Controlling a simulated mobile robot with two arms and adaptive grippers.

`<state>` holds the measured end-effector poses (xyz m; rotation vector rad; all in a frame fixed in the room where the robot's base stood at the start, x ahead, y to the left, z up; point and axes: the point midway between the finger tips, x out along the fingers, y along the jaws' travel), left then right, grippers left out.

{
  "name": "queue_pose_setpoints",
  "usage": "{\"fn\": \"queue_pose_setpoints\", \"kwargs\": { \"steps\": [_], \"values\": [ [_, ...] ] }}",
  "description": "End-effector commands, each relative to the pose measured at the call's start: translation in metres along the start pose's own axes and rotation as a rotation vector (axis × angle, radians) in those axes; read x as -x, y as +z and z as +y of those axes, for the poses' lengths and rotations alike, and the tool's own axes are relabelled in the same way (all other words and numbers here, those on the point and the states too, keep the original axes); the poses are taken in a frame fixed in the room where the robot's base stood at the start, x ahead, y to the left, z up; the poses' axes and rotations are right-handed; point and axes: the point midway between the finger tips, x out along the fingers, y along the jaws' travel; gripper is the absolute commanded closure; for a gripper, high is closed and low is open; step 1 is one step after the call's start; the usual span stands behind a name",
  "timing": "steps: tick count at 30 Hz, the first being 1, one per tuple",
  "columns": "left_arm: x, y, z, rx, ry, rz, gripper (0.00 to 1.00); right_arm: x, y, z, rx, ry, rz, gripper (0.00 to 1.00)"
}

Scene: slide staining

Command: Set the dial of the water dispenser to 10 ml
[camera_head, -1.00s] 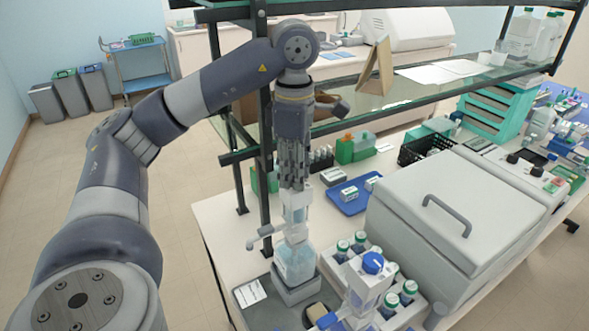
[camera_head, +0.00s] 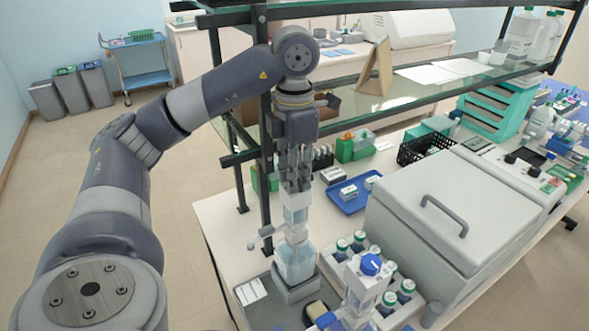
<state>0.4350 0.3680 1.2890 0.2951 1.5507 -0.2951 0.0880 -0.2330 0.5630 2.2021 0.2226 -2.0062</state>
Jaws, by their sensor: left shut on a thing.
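The water dispenser (camera_head: 296,215) is a pale, translucent pump on top of a clear bottle (camera_head: 296,262) with light blue contents. It stands upright on a grey base at the front left of the bench, with its spout pointing left. My left gripper (camera_head: 297,184) points straight down and is shut on the top of the dispenser. The fingers cover the top, so the dial and its setting cannot be read. My right gripper is not in view.
A grey lidded machine (camera_head: 455,215) is farther right. A dark shelf post (camera_head: 262,130) stands just behind my left gripper.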

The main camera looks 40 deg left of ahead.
Motion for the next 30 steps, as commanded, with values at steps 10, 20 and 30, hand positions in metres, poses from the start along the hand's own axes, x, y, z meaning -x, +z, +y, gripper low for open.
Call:
{"fn": "queue_pose_setpoints", "kwargs": {
  "steps": [10, 20, 30],
  "values": [
    [0.001, 0.0, -0.001, 0.329, 0.0, 0.0, 1.0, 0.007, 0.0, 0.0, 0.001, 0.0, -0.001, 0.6],
    [0.001, 0.001, -0.001, 0.623, 0.0, -0.001, 1.0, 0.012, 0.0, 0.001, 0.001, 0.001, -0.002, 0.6],
    [0.001, 0.001, -0.002, 0.825, 0.0, -0.002, 1.0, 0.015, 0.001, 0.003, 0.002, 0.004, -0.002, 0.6]
  ]
}}
